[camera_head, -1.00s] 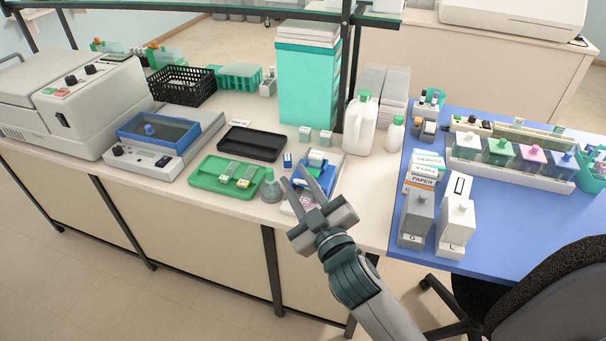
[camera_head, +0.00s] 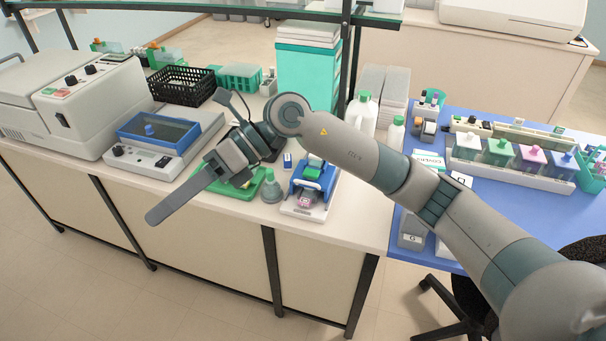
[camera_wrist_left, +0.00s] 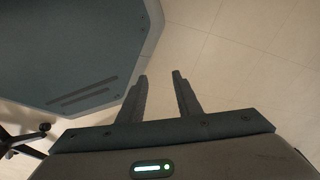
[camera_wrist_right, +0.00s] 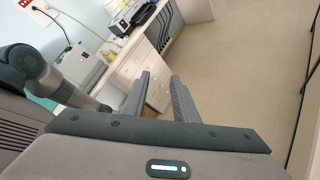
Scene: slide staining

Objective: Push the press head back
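The press (camera_head: 303,210) is a small white-based device with a blue upper part near the front edge of the bench. Its blue head (camera_head: 318,183) with a green piece on it stands over the rear of the base, and a pink item lies at the front. My right gripper (camera_head: 186,156) is to the left of the press, over the green tray, open and empty; its arm passes behind and above the press. The right wrist view shows its two fingers apart (camera_wrist_right: 160,78). My left gripper (camera_wrist_left: 162,75) is open and empty over bare floor, out of the head view.
A green tray (camera_head: 212,193) and a grey-green conical bottle (camera_head: 271,190) stand left of the press. A blue-topped instrument (camera_head: 158,132) is farther left. White bottles (camera_head: 362,111) and a blue mat with staining jars (camera_head: 470,190) are to the right.

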